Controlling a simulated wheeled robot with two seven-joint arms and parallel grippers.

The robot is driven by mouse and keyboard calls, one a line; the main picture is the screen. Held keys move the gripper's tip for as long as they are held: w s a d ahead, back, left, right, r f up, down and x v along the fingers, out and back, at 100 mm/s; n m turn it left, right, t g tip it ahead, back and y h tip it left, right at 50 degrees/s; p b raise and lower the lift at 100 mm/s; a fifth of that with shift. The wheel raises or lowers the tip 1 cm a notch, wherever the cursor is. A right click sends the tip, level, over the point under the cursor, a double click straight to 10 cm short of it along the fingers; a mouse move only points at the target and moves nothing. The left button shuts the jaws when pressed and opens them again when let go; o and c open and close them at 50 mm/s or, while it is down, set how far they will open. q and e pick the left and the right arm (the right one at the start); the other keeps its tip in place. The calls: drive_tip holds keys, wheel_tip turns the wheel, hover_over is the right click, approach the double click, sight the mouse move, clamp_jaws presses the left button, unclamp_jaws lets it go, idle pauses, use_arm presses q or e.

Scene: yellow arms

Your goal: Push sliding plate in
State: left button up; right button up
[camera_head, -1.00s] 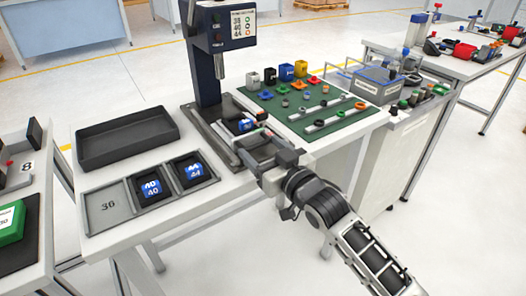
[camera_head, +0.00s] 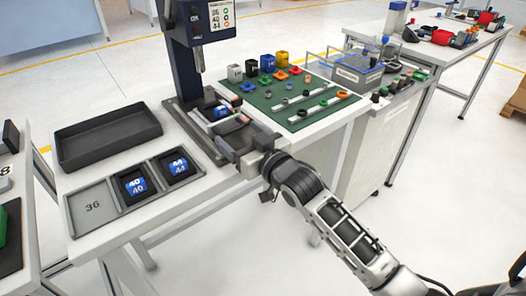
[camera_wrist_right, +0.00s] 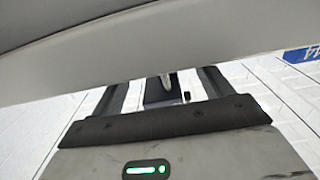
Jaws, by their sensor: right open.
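The dark press (camera_head: 197,60) stands on the white table. Its sliding plate (camera_head: 232,127) is at the front of the press base, partly hidden by my right gripper. My left gripper is not in view.
A black tray (camera_head: 108,136) lies left of the press. In front is a tray (camera_head: 92,207) with slots; two hold blue-marked blocks, and the 36 slot is empty. A green mat (camera_head: 300,102) with coloured parts lies right of the press.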

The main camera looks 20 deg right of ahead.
drive_tip(key=v, duration=1.5)
